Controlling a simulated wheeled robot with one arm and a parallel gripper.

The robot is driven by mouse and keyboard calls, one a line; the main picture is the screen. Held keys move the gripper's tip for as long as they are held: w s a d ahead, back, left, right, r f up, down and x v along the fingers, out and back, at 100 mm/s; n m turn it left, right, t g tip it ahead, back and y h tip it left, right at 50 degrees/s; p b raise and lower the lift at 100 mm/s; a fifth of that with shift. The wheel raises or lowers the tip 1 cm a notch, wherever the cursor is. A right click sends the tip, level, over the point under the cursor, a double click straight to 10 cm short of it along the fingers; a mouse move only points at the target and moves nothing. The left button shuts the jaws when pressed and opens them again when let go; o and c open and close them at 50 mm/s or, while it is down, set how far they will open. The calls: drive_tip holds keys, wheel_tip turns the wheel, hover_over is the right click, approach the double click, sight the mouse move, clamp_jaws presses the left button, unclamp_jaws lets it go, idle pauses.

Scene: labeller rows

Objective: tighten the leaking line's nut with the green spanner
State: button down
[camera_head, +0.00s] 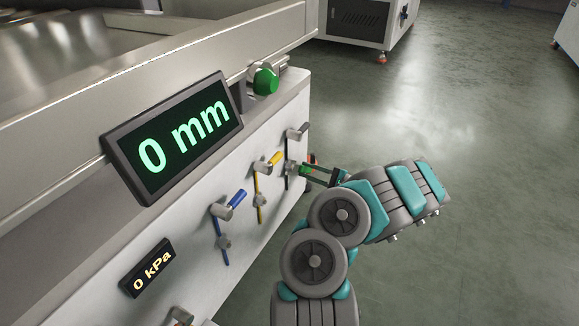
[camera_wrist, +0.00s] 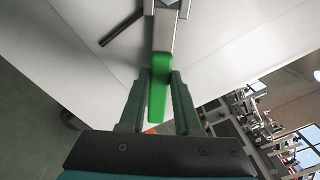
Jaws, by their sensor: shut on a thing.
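My gripper (camera_head: 322,174) is shut on the green handle of the spanner (camera_head: 305,170), close to the machine's white front panel. In the wrist view the green spanner (camera_wrist: 159,95) lies between the two fingers of my gripper (camera_wrist: 160,76), and its grey metal end runs out of the top of the picture. In the head view the spanner's end is at or very near the fitting (camera_head: 290,168) on the dark line; whether it sits around the nut I cannot tell. The yellow line (camera_head: 257,184) and blue line (camera_head: 219,235) are to its left. No leak shows.
A green knob (camera_head: 266,81) is higher up. Displays read 0 mm (camera_head: 172,141) and 0 kPa (camera_head: 147,267). Floor to the right is clear.

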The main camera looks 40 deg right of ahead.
drive_tip(key=shift+s+a+f+m, duration=0.1)
drive_tip(key=shift+a+f+m, duration=0.25)
drive_tip(key=shift+m, duration=0.25)
drive_tip(key=shift+p, duration=0.3)
drive_tip(key=shift+s+a+f+m+p, duration=0.1)
drive_tip(key=shift+a+f+m+p, duration=0.45)
drive_tip(key=shift+m, duration=0.35)
drive_tip(key=shift+r, duration=0.1)
drive_tip(key=shift+s+a+f+m+p, duration=0.2)
drive_tip(key=shift+a+f+m+p, duration=0.3)
drive_tip(key=shift+m, duration=0.5)
drive_tip(key=shift+a+r+p, duration=0.1)
drive_tip(key=shift+a+p, duration=0.05)
drive_tip(key=shift+p, duration=0.15)
